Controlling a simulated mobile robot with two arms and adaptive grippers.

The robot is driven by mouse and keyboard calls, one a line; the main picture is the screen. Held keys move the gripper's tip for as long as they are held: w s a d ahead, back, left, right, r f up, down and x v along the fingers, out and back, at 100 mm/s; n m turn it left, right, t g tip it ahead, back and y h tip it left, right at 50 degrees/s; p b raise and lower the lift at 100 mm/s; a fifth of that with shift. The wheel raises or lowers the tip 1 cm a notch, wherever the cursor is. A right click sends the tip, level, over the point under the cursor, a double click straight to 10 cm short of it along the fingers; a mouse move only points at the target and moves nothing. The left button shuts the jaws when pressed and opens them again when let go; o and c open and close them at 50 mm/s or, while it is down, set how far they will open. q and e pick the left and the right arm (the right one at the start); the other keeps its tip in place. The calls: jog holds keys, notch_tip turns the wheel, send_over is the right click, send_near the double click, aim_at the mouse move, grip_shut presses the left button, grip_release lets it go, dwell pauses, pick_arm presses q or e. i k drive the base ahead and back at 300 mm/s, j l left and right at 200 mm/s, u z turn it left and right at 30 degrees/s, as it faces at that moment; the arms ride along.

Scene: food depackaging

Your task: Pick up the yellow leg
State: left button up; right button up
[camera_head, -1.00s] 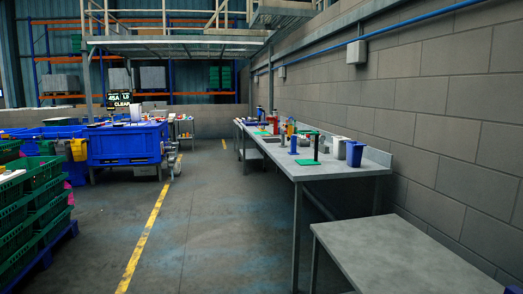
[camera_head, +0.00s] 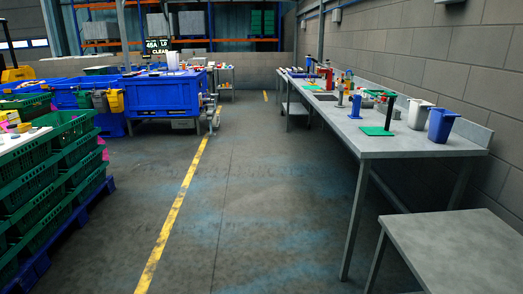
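I cannot make out a yellow leg for certain. A long grey workbench (camera_head: 405,144) runs along the right wall with many small items on it. Among them is a small yellow-orange item (camera_head: 340,88), too small to identify. Near the bench's close end are a green plate (camera_head: 376,131), a dark upright post, a white container (camera_head: 419,115) and a blue container (camera_head: 440,125). Neither of my grippers is in view.
A lower grey table (camera_head: 465,245) stands at the front right. Stacked green crates (camera_head: 60,165) on a blue pallet stand at the left. A large blue bin (camera_head: 165,98) is further back. The floor (camera_head: 250,200) between is clear, with a yellow line (camera_head: 183,190).

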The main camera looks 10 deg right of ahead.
aim_at(348, 82)
jog(key=i, duration=5.6)
jog(key=i+z, duration=0.15)
jog(key=i, duration=0.3)
jog(key=i+j+z, duration=0.2)
jog(key=i, duration=0.3)
jog(key=i+j+z, duration=0.15)
jog(key=i, duration=0.3)
jog(key=i+j+z, duration=0.2)
jog(key=i, duration=0.25)
